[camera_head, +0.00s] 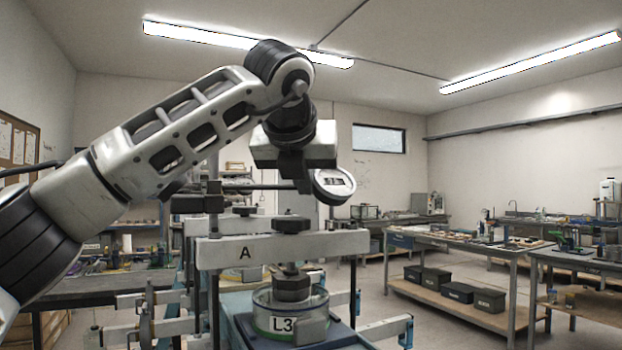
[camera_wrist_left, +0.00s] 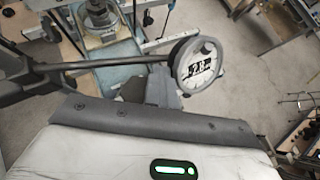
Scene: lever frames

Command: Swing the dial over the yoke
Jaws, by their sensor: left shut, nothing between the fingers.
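The dial (camera_head: 334,185) is a round white-faced gauge with a pale rim. It shows above the yoke (camera_head: 330,243), a pale crossbeam marked A with a dark knob on top. In the left wrist view the dial (camera_wrist_left: 199,66) sits at the end of a dark rod (camera_wrist_left: 105,64) coming from the left. My left gripper (camera_head: 305,186) points down beside the dial, its fingers shut and empty. In the left wrist view the fingers (camera_wrist_left: 163,88) are close to the dial's left edge; I cannot tell whether they touch it. My right gripper is not in view.
Under the yoke, a clear round vessel labelled L3 (camera_head: 290,315) stands on a blue base. Dark posts hold the yoke on both sides. Workbenches (camera_head: 470,250) with bins stand to the right. Open floor lies between them and the rig.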

